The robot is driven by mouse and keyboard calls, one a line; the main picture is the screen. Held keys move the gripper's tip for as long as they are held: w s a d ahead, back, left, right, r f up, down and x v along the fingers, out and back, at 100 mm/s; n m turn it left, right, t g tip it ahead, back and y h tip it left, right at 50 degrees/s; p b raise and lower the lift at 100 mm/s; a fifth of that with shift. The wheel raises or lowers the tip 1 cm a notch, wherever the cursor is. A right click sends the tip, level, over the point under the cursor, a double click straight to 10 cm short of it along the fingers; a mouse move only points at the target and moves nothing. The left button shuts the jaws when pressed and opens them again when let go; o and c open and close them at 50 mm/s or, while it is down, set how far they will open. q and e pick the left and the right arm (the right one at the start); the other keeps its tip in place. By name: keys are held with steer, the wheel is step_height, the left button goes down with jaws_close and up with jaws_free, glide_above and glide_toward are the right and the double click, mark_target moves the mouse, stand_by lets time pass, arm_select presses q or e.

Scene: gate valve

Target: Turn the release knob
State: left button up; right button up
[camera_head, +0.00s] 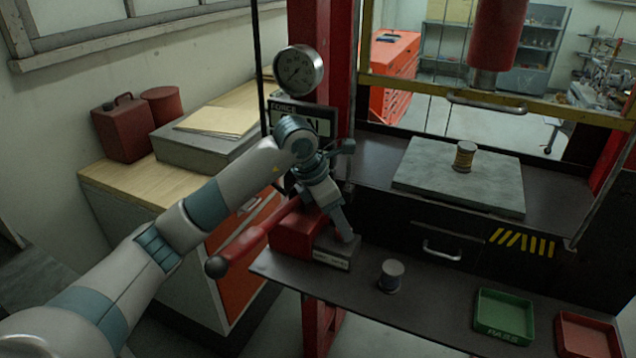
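My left arm reaches in from the left, and its gripper (346,236) points down at the front end of the red pump block (296,232), by its grey labelled face (334,256). The fingertips overlap this end in the picture. I cannot tell whether they touch it, or whether they are open or shut. I cannot make out a release knob clearly; the gripper may be hiding it. A red lever with a dark ball end (216,266) sticks out left from the block. My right gripper is not in view.
The block sits on a dark shelf (345,281) with a small spool-like cylinder (391,276), a green PASS tray (504,314) and a red tray (586,336). Behind stands a red press frame (322,50) with a round gauge (299,68). Another cylinder (464,156) stands on a grey plate (420,178).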

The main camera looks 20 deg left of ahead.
arm_select(q)
steer(key=b+v, duration=0.5)
steer(key=v, duration=1)
steer(key=shift+s+r, duration=0.2)
steer(key=shift+r, duration=0.1)
steer(key=shift+a, duration=0.1)
